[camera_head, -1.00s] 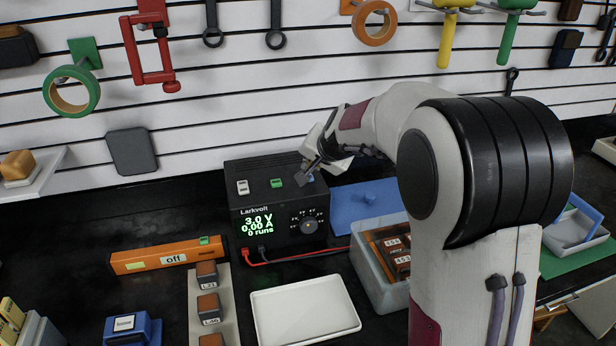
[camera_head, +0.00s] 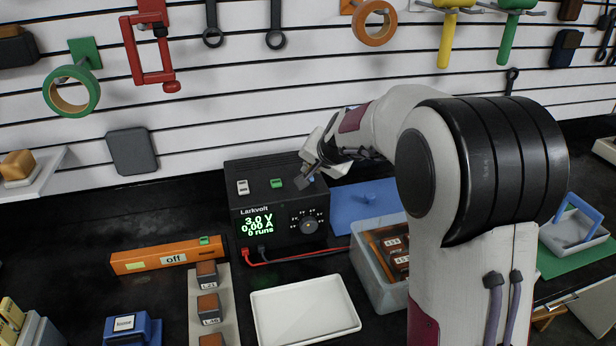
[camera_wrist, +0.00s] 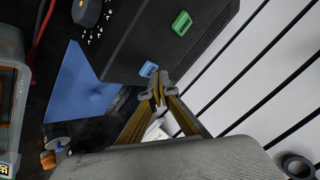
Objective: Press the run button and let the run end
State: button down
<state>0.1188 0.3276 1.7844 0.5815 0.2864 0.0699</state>
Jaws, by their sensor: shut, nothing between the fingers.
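A black Larkvolt power supply (camera_head: 246,192) stands at the back of the bench. Its green display (camera_head: 257,225) reads 3.0 V, 0.00 A and 0 runs. On its top are a white switch (camera_head: 243,187), a green button (camera_head: 276,183) and a blue button (camera_head: 311,178). The blue button (camera_wrist: 148,69) and green button (camera_wrist: 181,23) also show in the wrist view. My gripper (camera_wrist: 157,92) is shut and empty, with its tips close beside the blue button. I cannot tell whether they touch it. No run label is readable on either button.
Red and black leads run right from the supply's front. A grey bin (camera_head: 362,266) and a blue board (camera_head: 350,212) stand to its right, a white tray (camera_head: 262,312) in front. An orange bar marked "off" (camera_head: 135,262) lies to the left.

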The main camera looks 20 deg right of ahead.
jog(key=shift+f, duration=0.45)
dwell(0.7)
jog(key=shift+r, duration=0.85)
jog(key=shift+r, duration=0.1)
jog(key=shift+r, duration=2.45)
